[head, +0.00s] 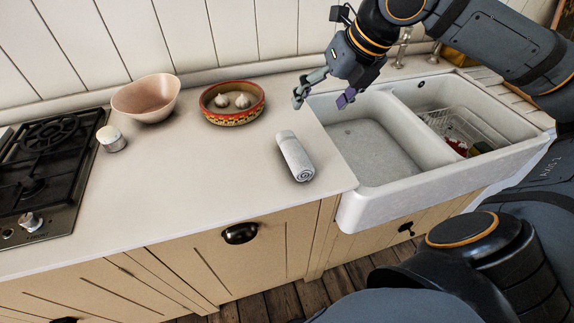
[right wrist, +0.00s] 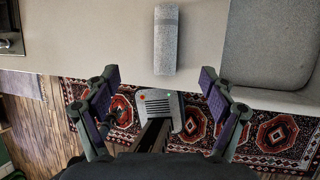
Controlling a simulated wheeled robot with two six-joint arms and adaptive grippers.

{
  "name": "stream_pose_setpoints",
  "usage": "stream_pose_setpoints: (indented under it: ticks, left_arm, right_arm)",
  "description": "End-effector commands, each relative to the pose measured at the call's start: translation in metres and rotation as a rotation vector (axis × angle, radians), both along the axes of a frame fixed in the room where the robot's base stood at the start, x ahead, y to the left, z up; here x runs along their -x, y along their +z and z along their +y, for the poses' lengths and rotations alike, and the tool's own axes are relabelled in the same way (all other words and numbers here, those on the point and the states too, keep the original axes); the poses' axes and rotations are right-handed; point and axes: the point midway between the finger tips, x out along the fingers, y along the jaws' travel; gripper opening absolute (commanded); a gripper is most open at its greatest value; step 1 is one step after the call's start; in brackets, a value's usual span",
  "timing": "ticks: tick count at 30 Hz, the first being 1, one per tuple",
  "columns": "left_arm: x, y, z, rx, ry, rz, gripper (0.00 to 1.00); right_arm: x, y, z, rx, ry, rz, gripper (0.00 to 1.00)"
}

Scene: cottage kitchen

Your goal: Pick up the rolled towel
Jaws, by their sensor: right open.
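The rolled towel (head: 295,157) is light grey and lies on the counter left of the sink, its spiral end toward the front edge. In the right wrist view the towel (right wrist: 166,40) lies at the top centre, beyond the fingers. My right gripper (head: 320,97) is open and empty, above the sink's left back corner, up and to the right of the towel and apart from it. In the right wrist view its two fingers (right wrist: 160,85) are spread wide. My left gripper is not in view.
A double sink (head: 370,140) is right of the towel, with a wire rack (head: 455,127) in its right basin. A patterned bowl (head: 232,118) holding garlic, a pink bowl (head: 146,100), a small jar (head: 111,139) and a stove (head: 45,165) are to the left. The counter around the towel is clear.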

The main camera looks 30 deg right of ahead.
Motion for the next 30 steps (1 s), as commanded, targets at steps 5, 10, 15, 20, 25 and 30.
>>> stream_pose_setpoints:
  ticks: [5, 10, 15, 20, 25, 30]
  left_arm:
    - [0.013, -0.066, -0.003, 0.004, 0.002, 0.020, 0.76]
    - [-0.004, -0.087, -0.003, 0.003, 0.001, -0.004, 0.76]
    - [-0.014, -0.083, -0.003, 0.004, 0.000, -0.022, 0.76]
    - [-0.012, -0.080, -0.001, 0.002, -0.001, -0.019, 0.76]
    - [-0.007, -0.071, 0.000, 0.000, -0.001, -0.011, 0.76]
    - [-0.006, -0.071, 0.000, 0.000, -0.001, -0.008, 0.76]
  right_arm:
    - [0.000, -0.065, 0.000, -0.001, 0.000, 0.001, 0.83]
    - [0.000, -0.087, 0.000, 0.000, -0.001, 0.000, 0.83]
    - [-0.001, -0.086, 0.001, -0.001, 0.000, 0.002, 0.83]
    - [-0.010, -0.108, 0.004, -0.001, 0.000, 0.008, 0.83]
    - [-0.020, -0.126, 0.007, -0.001, -0.001, 0.004, 0.83]
    - [-0.023, -0.132, 0.008, -0.001, 0.000, 0.001, 0.83]
